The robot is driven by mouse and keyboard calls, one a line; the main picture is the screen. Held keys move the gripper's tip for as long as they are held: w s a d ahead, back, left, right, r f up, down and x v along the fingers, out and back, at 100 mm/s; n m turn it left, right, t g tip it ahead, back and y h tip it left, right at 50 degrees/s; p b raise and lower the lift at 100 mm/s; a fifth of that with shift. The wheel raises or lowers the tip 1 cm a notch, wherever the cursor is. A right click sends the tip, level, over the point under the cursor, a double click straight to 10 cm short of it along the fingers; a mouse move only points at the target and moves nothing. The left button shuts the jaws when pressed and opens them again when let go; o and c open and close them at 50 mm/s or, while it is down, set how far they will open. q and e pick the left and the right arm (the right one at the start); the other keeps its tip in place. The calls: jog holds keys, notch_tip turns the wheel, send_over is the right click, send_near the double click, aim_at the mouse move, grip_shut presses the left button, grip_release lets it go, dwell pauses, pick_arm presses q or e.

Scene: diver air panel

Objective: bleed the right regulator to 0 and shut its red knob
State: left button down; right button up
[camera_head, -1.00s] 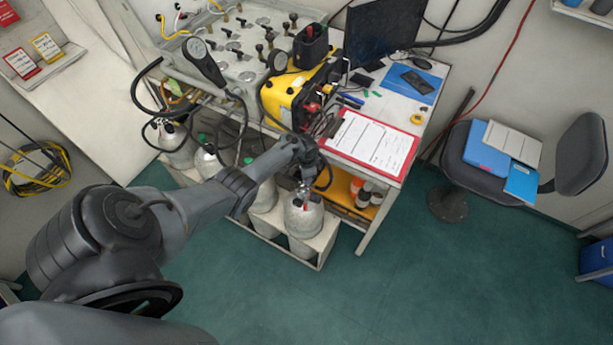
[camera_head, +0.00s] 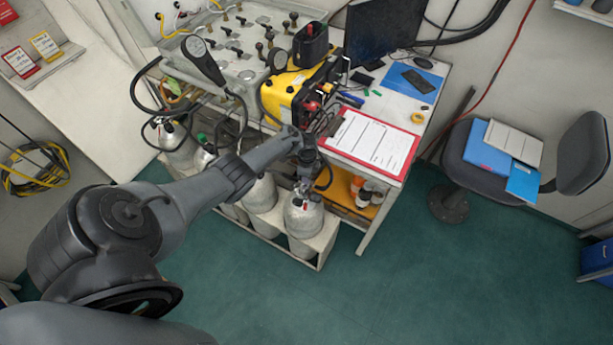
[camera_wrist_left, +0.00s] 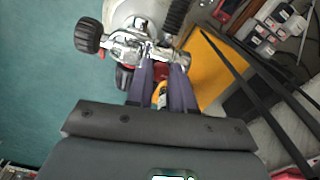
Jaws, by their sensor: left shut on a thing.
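The right grey-white cylinder (camera_head: 304,220) stands in the rack, with a small red part (camera_head: 306,208) at its top. In the left wrist view its chrome valve and regulator (camera_wrist_left: 130,45) carry a black knob (camera_wrist_left: 90,36). A red part, likely the red knob (camera_wrist_left: 123,78), shows left of my fingers, partly hidden. My left gripper (camera_head: 305,184) is above this cylinder. Its fingers (camera_wrist_left: 163,80) are shut on a part of the chrome regulator, mostly hidden. A yellow-orange piece (camera_wrist_left: 159,95) shows between them. No gauge reading is legible here. My right gripper is not in view.
Several more cylinders (camera_head: 262,193) stand to the left in the rack (camera_head: 318,262). The desk with a red-edged clipboard (camera_head: 372,142) and a yellow case (camera_head: 283,98) lies just behind. Orange shelving (camera_wrist_left: 208,68) is close to the right of the gripper. Green floor is clear in front.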

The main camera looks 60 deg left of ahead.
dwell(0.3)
pick_arm(q)
jog(key=c, duration=1)
grip_release()
jog(key=shift+r+p, duration=0.4)
jog(key=shift+r, duration=0.15)
jog(key=shift+r+p, duration=2.2)
jog(key=shift+r, duration=2.65)
